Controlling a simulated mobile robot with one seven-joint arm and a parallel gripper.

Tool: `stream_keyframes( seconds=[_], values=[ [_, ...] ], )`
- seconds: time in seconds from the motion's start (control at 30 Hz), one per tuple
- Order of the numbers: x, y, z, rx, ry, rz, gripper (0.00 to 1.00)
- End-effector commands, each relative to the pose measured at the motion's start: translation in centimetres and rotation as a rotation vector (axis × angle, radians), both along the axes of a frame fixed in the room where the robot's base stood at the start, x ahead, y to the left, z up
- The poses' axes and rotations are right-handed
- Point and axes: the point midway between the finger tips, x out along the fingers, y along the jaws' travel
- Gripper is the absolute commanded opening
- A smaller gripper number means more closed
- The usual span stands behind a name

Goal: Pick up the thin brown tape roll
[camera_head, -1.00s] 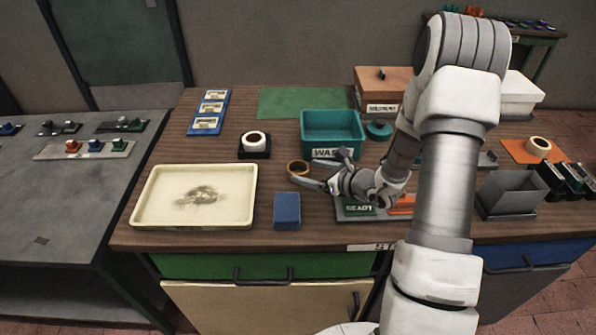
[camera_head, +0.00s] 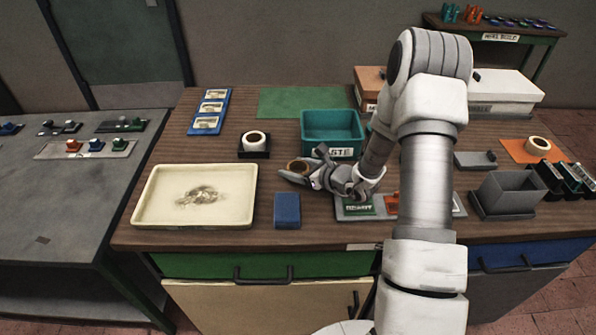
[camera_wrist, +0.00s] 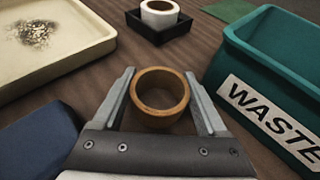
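The thin brown tape roll (camera_wrist: 160,119) lies flat on the wooden table. In the wrist view it sits between the two fingers of my gripper (camera_wrist: 163,92), with a narrow gap visible on each side. My gripper is open around the roll. In the head view my gripper (camera_head: 293,171) reaches in from the right, low over the table, and the brown roll (camera_head: 298,165) shows at its fingers. The fingers partly cover the roll there.
A teal waste bin (camera_wrist: 262,52) stands close on the right. A cream tray (camera_head: 150,212) and a blue block (camera_head: 287,210) lie left and in front. A white roll (camera_head: 255,139) sits in a black holder behind. Bare table lies between them.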

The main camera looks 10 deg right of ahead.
Motion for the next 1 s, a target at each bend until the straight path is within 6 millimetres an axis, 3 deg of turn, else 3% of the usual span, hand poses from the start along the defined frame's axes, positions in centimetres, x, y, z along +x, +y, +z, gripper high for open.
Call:
stream_keyframes(
  seconds=[0.03, 0.17, 0.57, 0.87, 1.0],
  values=[
    [0.0, 0.0, 0.0, 0.000, 0.000, 0.000, 0.41],
    [0.0, 0.0, 0.0, 0.000, 0.000, 0.000, 0.18],
    [0.0, 0.0, 0.6, 0.001, -0.001, 0.000, 0.18],
    [0.0, 0.0, 4.0, -0.002, -0.005, 0.001, 0.18],
    [-1.0, -2.4, 5.6, -0.003, -0.002, -0.005, 0.18]
  ],
)
